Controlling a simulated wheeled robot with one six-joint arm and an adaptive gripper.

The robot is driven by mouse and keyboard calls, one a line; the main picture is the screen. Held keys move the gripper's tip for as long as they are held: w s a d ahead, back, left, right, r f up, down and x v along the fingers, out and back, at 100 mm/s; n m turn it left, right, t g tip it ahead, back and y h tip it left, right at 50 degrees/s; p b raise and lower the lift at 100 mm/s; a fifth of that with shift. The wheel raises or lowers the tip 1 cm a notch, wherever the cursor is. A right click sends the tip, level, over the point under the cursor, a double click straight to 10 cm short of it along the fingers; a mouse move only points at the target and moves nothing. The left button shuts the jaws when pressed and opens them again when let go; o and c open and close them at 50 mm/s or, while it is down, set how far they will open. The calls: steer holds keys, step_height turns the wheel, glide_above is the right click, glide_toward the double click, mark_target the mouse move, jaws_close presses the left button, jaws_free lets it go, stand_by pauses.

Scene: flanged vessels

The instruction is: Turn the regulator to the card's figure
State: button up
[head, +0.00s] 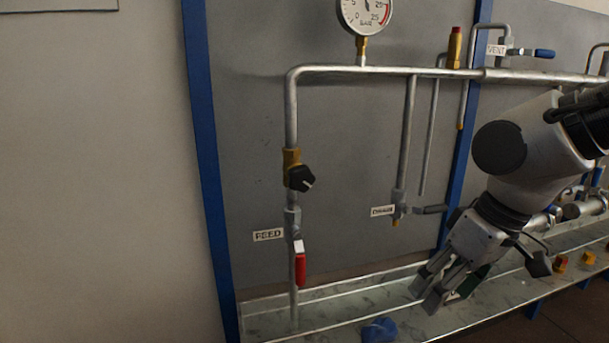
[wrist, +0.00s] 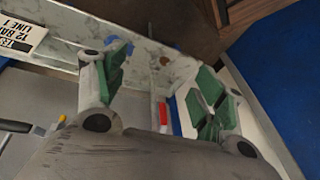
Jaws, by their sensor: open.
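The regulator (head: 302,178) is a black knob on a brass body, set in the vertical pipe at left in the head view. The pressure gauge (head: 365,14) above it is cut off at the top, and I cannot read its needle. A white card (wrist: 20,36) lies at the upper left of the wrist view; its printing is partly cut off and seems to read 12 BAR, LINE 1. My gripper (head: 432,291) is low over the bench, right of and below the regulator, apart from it. Its fingers are spread and empty in the wrist view (wrist: 158,85).
Below the regulator is a red-handled valve (head: 300,268) by the FEED label (head: 268,235). A drain valve (head: 400,203) hangs near my arm. A blue crumpled item (head: 380,329) lies at the tray's front.

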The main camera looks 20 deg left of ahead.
steer(key=s+a+f+n+t+y, duration=0.1)
steer(key=s+a+t+y, duration=0.15)
steer(key=a, duration=1.05)
steer(key=s+a+f+n+t+y, duration=0.1)
steer(key=a+y, duration=0.3)
steer(key=a, duration=0.9)
steer(key=m+t, duration=0.4)
steer(key=t, duration=0.7)
glide_toward(303, 178)
steer(key=x, duration=0.4)
steer(key=shift+h, duration=0.35)
steer(key=x, duration=0.6)
steer(key=shift+s+a+r, duration=0.1)
steer(key=shift+w+a, duration=0.35)
steer(key=shift+w, duration=0.2)
